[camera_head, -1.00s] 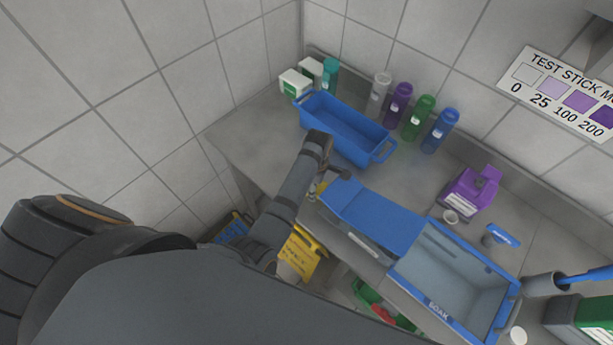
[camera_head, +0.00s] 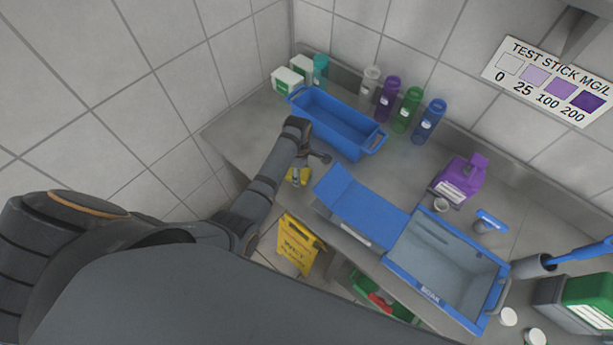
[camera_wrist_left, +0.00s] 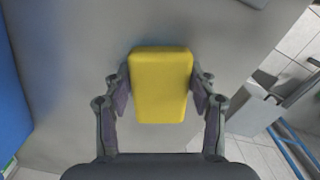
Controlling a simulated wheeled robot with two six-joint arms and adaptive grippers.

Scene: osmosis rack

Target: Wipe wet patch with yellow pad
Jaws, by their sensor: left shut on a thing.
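The yellow pad (camera_wrist_left: 160,85) is a rounded block held between the two fingers of my left gripper (camera_wrist_left: 160,97). In the head view, my left gripper (camera_head: 299,172) is over the front left part of the grey metal counter (camera_head: 238,133), with the yellow pad (camera_head: 298,178) partly showing below it. I cannot tell whether the pad touches the counter. I cannot make out a wet patch in either view; the pad and arm may hide it. My right gripper is not in view.
A blue tub (camera_head: 337,124) stands just behind the gripper. The blue lid flap (camera_head: 362,207) of the soak box (camera_head: 447,268) lies to the right. Several bottles (camera_head: 407,110) line the wall. A yellow wet-floor sign (camera_head: 298,246) stands below the counter's front edge.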

